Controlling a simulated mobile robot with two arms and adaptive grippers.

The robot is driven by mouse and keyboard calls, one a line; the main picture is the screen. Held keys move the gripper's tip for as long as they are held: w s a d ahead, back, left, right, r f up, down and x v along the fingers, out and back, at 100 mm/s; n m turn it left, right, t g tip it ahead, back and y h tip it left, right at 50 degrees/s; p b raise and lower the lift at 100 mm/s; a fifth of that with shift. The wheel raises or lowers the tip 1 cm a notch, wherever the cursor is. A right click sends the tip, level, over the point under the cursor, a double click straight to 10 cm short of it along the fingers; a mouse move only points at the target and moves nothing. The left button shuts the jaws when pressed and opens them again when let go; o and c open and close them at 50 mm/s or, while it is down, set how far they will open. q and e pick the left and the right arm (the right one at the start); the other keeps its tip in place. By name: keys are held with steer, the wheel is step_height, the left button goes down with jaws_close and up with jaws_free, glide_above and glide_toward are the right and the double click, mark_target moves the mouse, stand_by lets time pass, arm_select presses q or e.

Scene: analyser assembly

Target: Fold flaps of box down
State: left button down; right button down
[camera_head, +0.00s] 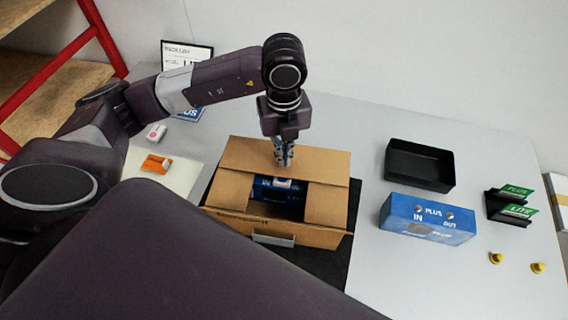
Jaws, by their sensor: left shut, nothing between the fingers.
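The cardboard box (330,238) stands on a black mat (355,205) in the middle of the table. Its back flap (315,163) and its left and right side flaps (326,204) lie inward, leaving a gap in the middle. A blue item (290,198) shows inside through the gap. The front flap (262,223) is folded outward or hangs at the front; its exact angle is hard to tell. My left gripper (283,160) is shut and empty, pointing down at the back flap; I cannot tell whether it touches it. My right gripper is not in view.
To the left lie an orange item (157,163) and a small white item (156,132). A red-framed shelf (50,75) stands at far left.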

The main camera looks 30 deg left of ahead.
arm_select(q)
step_height(320, 180, up, 6)
steer(key=p, duration=0.3)
